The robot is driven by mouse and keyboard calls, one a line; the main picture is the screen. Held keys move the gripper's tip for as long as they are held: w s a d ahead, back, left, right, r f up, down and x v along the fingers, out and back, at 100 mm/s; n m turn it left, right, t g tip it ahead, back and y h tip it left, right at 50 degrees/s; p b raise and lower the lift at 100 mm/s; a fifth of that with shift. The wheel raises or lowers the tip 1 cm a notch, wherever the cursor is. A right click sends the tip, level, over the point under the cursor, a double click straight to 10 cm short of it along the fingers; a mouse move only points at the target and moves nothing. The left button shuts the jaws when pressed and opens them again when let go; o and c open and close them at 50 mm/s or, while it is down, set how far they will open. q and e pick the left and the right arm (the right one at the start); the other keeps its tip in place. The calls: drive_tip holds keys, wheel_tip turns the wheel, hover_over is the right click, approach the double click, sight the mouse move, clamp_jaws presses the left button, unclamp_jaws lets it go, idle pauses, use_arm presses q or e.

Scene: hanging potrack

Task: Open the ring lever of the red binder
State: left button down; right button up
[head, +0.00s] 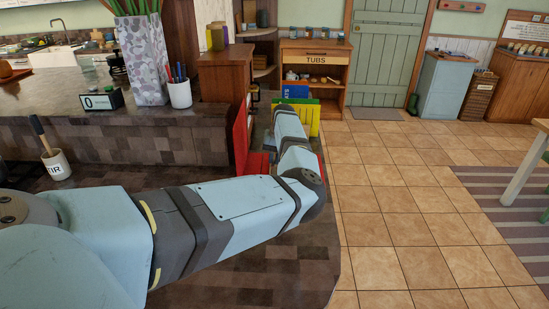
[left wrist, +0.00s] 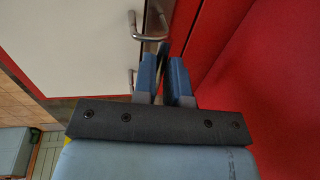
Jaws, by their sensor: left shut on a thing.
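The red binder (head: 241,132) stands open on the dark counter, partly hidden behind my left arm in the head view. In the left wrist view its red cover (left wrist: 262,75) fills the right side. White pages (left wrist: 75,40) lie on the left, and metal rings (left wrist: 150,22) show beside them. My left gripper (left wrist: 163,62) is at the ring mechanism, with its blue fingers close together around a thin piece that looks like the ring lever. The fingers largely hide the lever. The left gripper's fingertips are not clear in the head view. My right gripper is in neither view.
A yellow binder (head: 311,118) and a blue one (head: 295,91) stand just beyond my arm. A patterned vase (head: 142,60), a pen cup (head: 180,95) and a wooden cabinet (head: 226,72) stand left of it. The tiled floor to the right is open.

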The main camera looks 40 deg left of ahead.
use_arm(q)
drive_tip(key=h+p, duration=0.1)
drive_tip(key=p, duration=0.1)
drive_tip(key=s+a+t+h+p, duration=0.1)
drive_tip(key=p, duration=0.1)
drive_tip(key=shift+a+r+t+p, duration=0.15)
drive_tip(key=shift+r+t+p, duration=0.15)
drive_tip(key=shift+p, duration=0.1)
drive_tip(key=shift+s+a+f+h, duration=0.1)
drive_tip(key=shift+s+f+h, duration=0.05)
drive_tip(key=shift+h, duration=0.25)
drive_tip(key=shift+f+t+p, duration=0.2)
drive_tip(key=shift+t+p, duration=0.2)
drive_tip(key=c, duration=1.2)
unclamp_jaws()
drive_tip(key=shift+o, duration=0.2)
